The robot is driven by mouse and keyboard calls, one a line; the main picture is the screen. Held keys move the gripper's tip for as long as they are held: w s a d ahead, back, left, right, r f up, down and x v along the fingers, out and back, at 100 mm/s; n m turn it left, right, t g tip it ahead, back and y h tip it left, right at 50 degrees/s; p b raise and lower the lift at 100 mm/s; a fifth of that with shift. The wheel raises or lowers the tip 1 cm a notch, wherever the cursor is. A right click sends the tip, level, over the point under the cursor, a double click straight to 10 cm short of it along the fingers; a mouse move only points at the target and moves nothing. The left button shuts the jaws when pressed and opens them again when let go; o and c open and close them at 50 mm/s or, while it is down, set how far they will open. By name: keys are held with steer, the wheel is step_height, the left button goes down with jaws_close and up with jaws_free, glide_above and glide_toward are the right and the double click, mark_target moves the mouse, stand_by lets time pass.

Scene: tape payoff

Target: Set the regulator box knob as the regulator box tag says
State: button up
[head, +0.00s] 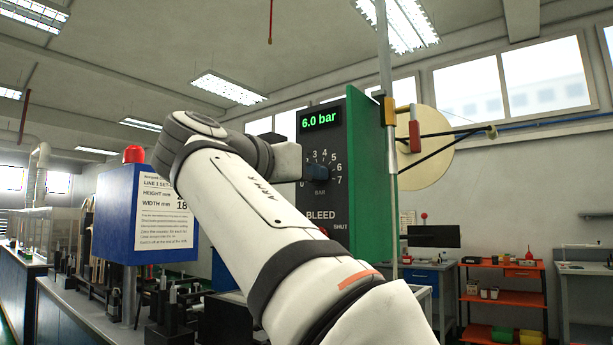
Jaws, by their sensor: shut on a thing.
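The regulator box (312,205) is dark grey with a green side panel. Its green display (320,119) reads 6.0 bar. Below it is a dial scale (335,168) with numbers showing up to 7. My gripper (306,171) is at the centre of this dial, shut on the regulator box knob. The knob is largely hidden by the gripper and its pointer cannot be made out. My white arm crosses the middle of the view. No tag for the regulator box can be made out.
A BLEED label, a red part (323,231) and the word SHUT are lower on the box. A blue box (118,205) with a printed sheet (172,215) and red top lamp stands left. A cream disc (430,145) is behind the green panel. An orange shelf (500,300) stands right.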

stand_by(0.3)
steer(key=o, duration=1)
steer(key=shift+c, duration=0.2)
steer(key=shift+s, duration=0.1)
steer(key=v, duration=0.7)
steer(key=shift+s+a+p, duration=0.25)
steer(key=shift+s+p, duration=0.05)
